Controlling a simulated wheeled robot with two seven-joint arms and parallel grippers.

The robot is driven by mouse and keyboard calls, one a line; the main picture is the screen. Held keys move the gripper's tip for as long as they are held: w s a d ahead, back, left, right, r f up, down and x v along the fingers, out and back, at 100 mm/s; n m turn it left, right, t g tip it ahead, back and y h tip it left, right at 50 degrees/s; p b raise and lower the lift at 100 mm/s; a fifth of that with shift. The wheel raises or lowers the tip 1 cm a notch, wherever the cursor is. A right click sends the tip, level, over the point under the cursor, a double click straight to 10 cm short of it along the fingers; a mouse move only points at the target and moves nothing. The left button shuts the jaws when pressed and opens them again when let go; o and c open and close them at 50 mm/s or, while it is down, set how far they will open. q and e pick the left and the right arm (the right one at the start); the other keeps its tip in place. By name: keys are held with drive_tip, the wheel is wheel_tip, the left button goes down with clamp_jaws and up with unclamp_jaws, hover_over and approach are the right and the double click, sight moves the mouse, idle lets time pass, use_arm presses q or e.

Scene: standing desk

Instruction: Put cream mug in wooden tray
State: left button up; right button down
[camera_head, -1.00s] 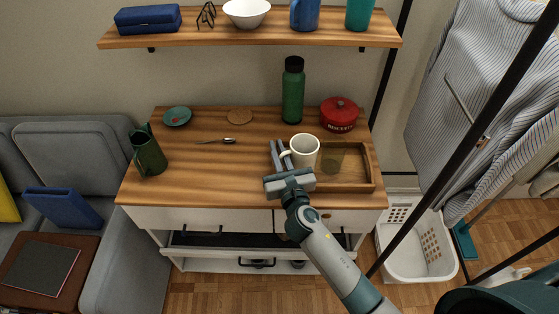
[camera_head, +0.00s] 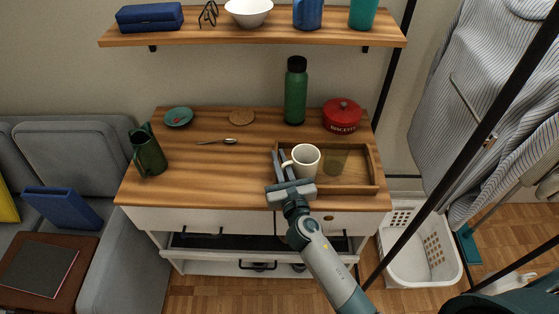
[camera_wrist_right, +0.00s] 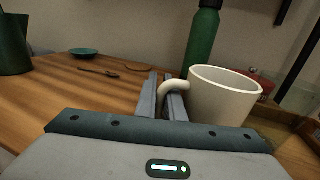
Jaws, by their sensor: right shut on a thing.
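The cream mug (camera_head: 306,161) is upright at the left part of the wooden tray (camera_head: 359,189), which lies on the desk's right side. From the head view I cannot tell whether the mug's base touches the tray floor. My right gripper (camera_head: 282,165) is shut on the mug's handle, on the mug's left side. The mug (camera_wrist_right: 222,97) and its handle between the fingers (camera_wrist_right: 166,98) also show in the right wrist view. My left gripper is not in view.
A translucent olive glass (camera_head: 335,160) stands in the tray right of the mug. A red biscuit tin (camera_head: 342,115) and a green bottle (camera_head: 295,92) stand behind. A dark green jug (camera_head: 148,152) is at the left. The desk's middle is mostly clear, with a spoon (camera_head: 217,141).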

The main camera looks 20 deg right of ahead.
drive_tip(key=c, duration=1.9)
unclamp_jaws()
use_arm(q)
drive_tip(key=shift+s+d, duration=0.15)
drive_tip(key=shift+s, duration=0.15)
use_arm(e)
drive_tip(key=shift+o, duration=0.2)
drive_tip(key=shift+f, duration=0.1)
